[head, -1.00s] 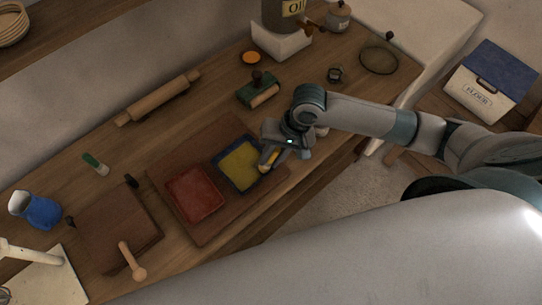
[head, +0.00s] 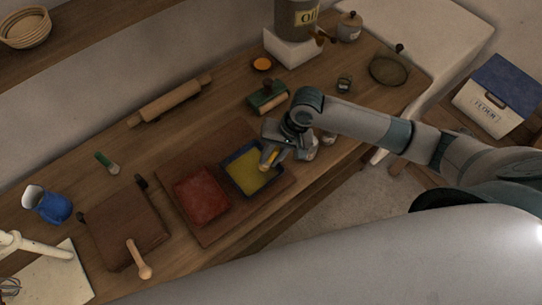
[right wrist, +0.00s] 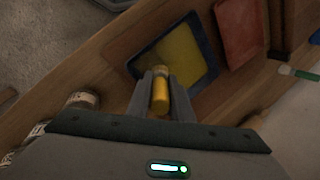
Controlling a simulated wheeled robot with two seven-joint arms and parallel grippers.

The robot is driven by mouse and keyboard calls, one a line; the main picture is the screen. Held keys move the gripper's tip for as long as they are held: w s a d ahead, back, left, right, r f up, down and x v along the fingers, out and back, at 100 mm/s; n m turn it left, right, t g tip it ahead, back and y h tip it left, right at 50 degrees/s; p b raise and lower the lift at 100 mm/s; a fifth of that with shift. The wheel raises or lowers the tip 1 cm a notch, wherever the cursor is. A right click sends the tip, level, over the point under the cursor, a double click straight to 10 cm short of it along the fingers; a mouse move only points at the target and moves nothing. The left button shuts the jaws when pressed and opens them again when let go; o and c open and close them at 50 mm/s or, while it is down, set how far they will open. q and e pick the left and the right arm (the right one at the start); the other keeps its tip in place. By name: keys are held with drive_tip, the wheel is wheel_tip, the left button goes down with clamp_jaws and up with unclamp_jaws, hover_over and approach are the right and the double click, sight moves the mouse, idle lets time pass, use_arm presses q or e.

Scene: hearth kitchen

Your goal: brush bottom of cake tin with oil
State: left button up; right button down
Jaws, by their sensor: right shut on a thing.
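The cake tin is a shallow square tin with a dark blue rim and a yellow bottom (head: 246,174). It sits on a brown wooden board, and it also shows in the right wrist view (right wrist: 187,48). My right gripper (head: 269,160) is shut on a short yellow-handled tool (right wrist: 160,97), seemingly the brush. The tool is over the tin's right side in the head view. Its bristles are hidden, so I cannot tell whether it touches the bottom. A large pot labelled OIL (head: 296,18) stands on a white block at the back. My left gripper is not in view.
A red square tin (head: 201,195) sits beside the blue one on the board (head: 212,236). The table's front edge is close to my arm.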

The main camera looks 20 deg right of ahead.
drive_tip(key=shift+r+p, duration=0.6)
drive_tip(key=shift+r, duration=2.35)
drive_tip(key=shift+r, duration=0.1)
drive_tip(key=shift+r, duration=1.4)
drive_tip(key=shift+d, duration=0.1)
